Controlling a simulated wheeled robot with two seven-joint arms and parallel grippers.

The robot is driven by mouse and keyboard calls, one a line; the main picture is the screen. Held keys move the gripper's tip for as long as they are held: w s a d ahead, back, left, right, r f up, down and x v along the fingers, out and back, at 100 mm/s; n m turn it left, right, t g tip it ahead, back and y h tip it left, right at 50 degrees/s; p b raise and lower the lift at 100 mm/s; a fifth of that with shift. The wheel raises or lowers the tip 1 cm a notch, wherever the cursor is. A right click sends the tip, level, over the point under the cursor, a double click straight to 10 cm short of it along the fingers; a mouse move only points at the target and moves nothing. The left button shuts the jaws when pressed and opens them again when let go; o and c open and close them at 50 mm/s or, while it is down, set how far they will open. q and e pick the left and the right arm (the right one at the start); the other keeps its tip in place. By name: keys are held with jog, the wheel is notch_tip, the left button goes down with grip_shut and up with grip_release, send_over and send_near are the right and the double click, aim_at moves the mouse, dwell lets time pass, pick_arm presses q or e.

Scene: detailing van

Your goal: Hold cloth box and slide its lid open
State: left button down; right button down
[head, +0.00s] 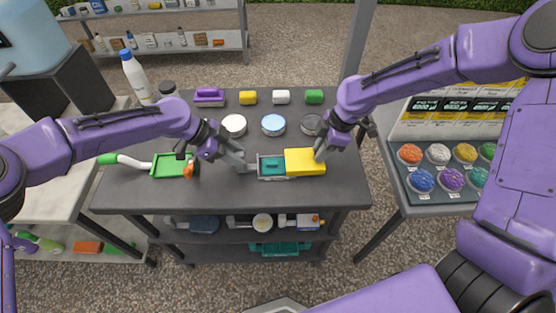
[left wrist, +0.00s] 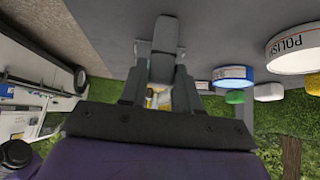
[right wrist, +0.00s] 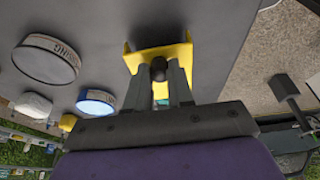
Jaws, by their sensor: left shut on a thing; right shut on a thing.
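The cloth box (head: 262,158) is a grey box near the front of the dark cart top, with teal cloth (head: 273,167) showing inside its left part. Its yellow lid (head: 303,162) is shifted to the right, leaving that part uncovered. My left gripper (head: 245,164) is shut on the box's left end; a grey part is between the fingers in the left wrist view (left wrist: 164,70). My right gripper (head: 320,152) is shut on the lid at its right end. In the right wrist view the fingers close around a dark knob at the yellow lid (right wrist: 187,58). The lid hides the box's right part.
Round tins (head: 273,124) stand behind the box, with small coloured rolls (head: 248,98) and a purple brush (head: 209,97) farther back. A white bottle (head: 135,75) stands at back left. Bare cart top lies in front.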

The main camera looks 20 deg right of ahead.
jog(key=shift+s+d, duration=0.1)
jog(key=shift+d, duration=0.3)
jog(key=c, duration=0.9)
grip_release()
jog(key=shift+r, duration=0.1)
jog(key=v, duration=1.1)
jog(key=shift+d+r, duration=0.2)
jog(key=shift+r, duration=0.2)
